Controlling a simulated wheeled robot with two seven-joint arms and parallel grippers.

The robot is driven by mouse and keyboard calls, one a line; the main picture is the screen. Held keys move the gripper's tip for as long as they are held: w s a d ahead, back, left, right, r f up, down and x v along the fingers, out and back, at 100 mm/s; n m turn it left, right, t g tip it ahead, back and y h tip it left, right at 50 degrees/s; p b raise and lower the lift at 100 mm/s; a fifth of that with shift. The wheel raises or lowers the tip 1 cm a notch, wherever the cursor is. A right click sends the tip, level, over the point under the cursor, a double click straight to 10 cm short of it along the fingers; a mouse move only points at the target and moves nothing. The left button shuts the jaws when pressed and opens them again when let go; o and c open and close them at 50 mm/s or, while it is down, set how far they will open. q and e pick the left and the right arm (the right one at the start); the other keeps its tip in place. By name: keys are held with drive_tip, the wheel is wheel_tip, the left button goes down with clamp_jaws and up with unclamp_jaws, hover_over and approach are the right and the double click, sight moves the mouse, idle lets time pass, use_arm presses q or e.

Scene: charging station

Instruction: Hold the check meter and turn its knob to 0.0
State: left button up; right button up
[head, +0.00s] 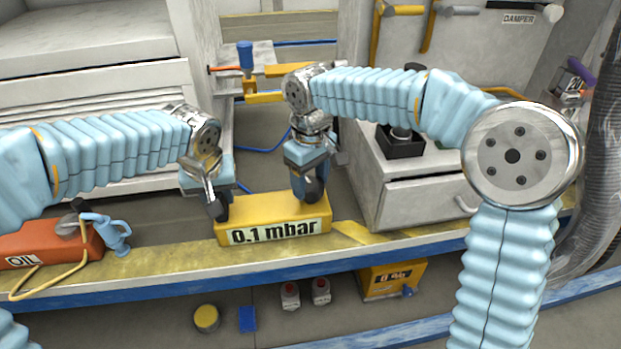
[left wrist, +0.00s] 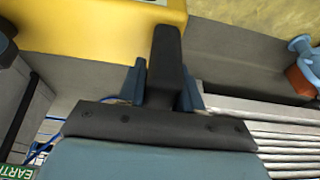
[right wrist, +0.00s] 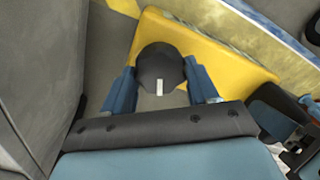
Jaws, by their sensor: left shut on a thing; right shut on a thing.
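The yellow check meter (head: 270,212) sits on the bench ledge, its front label reading "0.1 mbar". My left gripper (head: 216,203) is shut on a dark handle at the meter's left end. In the left wrist view this black handle (left wrist: 165,65) stands between the blue fingers, beside the yellow body (left wrist: 80,25). My right gripper (head: 309,182) points down over the meter's right part, shut on the dark round knob. In the right wrist view the knob (right wrist: 160,65) with its white pointer mark sits between the two blue fingers.
A red OIL box (head: 50,243) with a small blue can (head: 112,232) stands at the left on the ledge. A grey cabinet (head: 415,190) is at the right. A thick hose runs along the far right.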

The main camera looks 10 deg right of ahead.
sight(311, 184)
drive_tip(key=n, duration=0.3)
drive_tip(key=shift+n, duration=0.3)
drive_tip(key=shift+d+n, duration=0.1)
drive_tip(key=shift+n, duration=1.7)
use_arm(q)
drive_tip(key=shift+a, duration=0.1)
use_arm(e)
drive_tip(key=o, duration=1.1)
drive_tip(key=shift+c, duration=0.2)
wheel_tip(311, 184, up, 12)
use_arm(q)
drive_tip(key=o, duration=1)
